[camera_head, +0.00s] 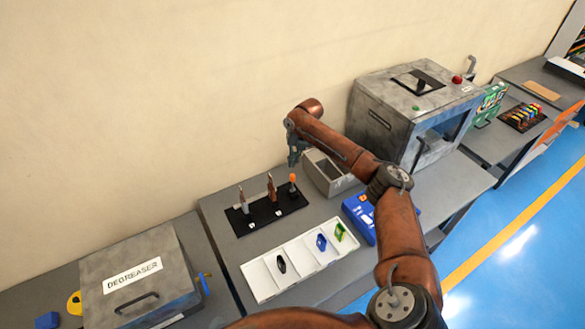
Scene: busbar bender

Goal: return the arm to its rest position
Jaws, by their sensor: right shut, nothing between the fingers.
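My right arm (402,235) rises from the bottom of the head view and bends left over the workbench. My right gripper (294,158) is shut and empty. It hangs near the wall, just above and behind an orange-topped tool (292,178) on the black holder (265,214); I cannot tell the exact gap. My left gripper is not in view.
A grey open box (325,172) stands beside the gripper. A large grey machine (415,108) with a red button is behind my arm. A white compartment tray (262,282), a blue case (359,215) and a degreaser box (134,272) are nearby. Blue floor is clear at right.

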